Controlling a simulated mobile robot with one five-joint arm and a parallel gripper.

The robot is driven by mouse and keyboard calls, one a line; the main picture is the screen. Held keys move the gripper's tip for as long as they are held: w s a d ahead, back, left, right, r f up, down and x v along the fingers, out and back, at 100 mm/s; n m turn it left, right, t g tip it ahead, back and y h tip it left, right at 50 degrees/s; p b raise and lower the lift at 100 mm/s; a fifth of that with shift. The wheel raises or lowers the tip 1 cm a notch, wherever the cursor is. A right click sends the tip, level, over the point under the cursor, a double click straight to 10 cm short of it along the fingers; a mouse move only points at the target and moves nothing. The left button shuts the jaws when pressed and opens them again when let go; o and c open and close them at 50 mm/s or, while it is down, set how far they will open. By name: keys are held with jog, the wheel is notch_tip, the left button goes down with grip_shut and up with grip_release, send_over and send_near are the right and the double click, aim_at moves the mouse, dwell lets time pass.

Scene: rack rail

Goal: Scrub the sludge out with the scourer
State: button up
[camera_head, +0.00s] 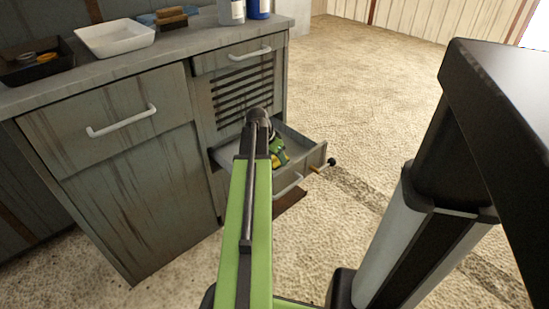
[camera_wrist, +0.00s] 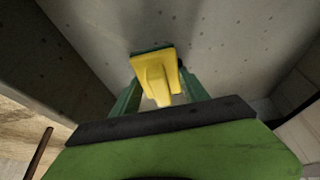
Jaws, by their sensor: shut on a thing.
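The scourer (camera_wrist: 153,72) is yellow with a dark green pad along its far edge. My gripper (camera_wrist: 160,92) is shut on its yellow part, with a green finger on each side. The open drawer (camera_head: 309,157) stands out of the cabinet's right side, low down. In the head view, green and yellow parts at my arm's end show inside it. The wrist view shows the pad over or against the drawer's grey floor (camera_wrist: 235,45); I cannot tell if they touch. Small dark specks dot that floor. No clear patch of sludge shows; my arm hides part of the drawer.
The cabinet (camera_head: 130,165) stands at the left. Its top holds a dark tray (camera_head: 38,72), a white tray (camera_head: 115,43), a wooden brush (camera_head: 170,17) and bottles (camera_head: 231,12). The floor (camera_head: 390,90) at the right is clear.

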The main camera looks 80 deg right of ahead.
jog(key=shift+s+d, duration=0.5)
jog(key=shift+d, duration=0.4)
jog(key=shift+w+d, duration=0.6)
jog(key=shift+w, duration=0.4)
jog(key=shift+w+d, duration=0.65)
jog(key=shift+w, duration=0.4)
jog(key=shift+w+d, duration=0.6)
jog(key=shift+w, duration=0.4)
jog(key=shift+s+d+r, duration=0.1)
jog(key=shift+s+d, duration=0.3)
jog(key=shift+d, duration=0.2)
jog(key=shift+s+d, duration=0.4)
jog(key=shift+d, duration=0.15)
jog(key=shift+s+a, duration=0.75)
jog(key=shift+s, duration=0.35)
jog(key=shift+s+a, duration=0.6)
jog(key=shift+s, duration=0.35)
jog(key=shift+s+a, duration=0.6)
jog(key=shift+s, duration=0.35)
notch_tip(320, 180, up, 6)
jog(key=p, duration=0.6)
